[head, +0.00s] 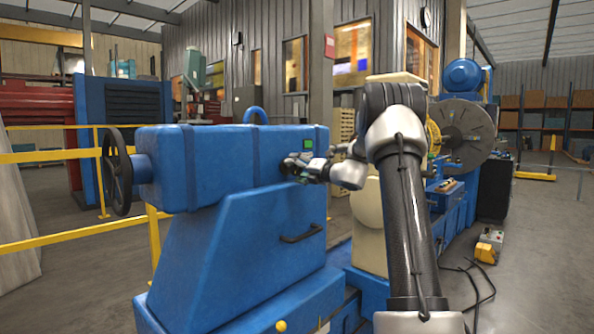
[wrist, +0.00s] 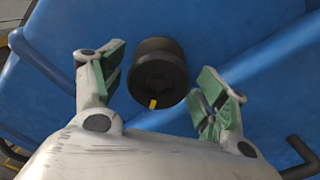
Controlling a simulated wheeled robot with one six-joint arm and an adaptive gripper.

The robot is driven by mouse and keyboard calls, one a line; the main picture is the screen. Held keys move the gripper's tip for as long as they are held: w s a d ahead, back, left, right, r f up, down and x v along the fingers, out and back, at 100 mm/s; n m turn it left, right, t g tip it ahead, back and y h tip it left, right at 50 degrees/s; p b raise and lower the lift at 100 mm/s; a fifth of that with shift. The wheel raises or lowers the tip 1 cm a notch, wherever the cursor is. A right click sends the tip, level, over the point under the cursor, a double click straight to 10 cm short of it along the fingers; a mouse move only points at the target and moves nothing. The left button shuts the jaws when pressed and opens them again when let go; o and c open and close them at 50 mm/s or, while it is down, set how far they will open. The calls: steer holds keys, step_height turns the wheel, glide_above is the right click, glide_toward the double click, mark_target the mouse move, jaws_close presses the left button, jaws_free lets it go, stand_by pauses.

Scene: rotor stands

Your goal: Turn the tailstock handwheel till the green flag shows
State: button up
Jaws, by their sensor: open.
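The blue tailstock (head: 205,165) fills the left middle of the head view, with its black spoked handwheel (head: 117,172) at its left end. My gripper (head: 292,163) is at the tailstock's near side, toward its right end, well apart from the handwheel. In the wrist view my gripper (wrist: 162,72) is open, its green-padded fingers either side of a round black knob (wrist: 158,75) with a yellow mark on its lower edge. No finger clearly touches the knob. A small dark square with green (head: 307,144) shows above my gripper; I cannot tell whether it is a flag.
A black bar handle (head: 302,234) sits on the tailstock's lower housing, below my gripper. A yellow railing (head: 60,242) runs at the left. A large grey disc (head: 462,133) stands on the machine at the right. A yellow pedal box (head: 489,247) and cables lie on the floor.

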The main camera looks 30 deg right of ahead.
steer(key=v, duration=1.2)
stand_by(0.3)
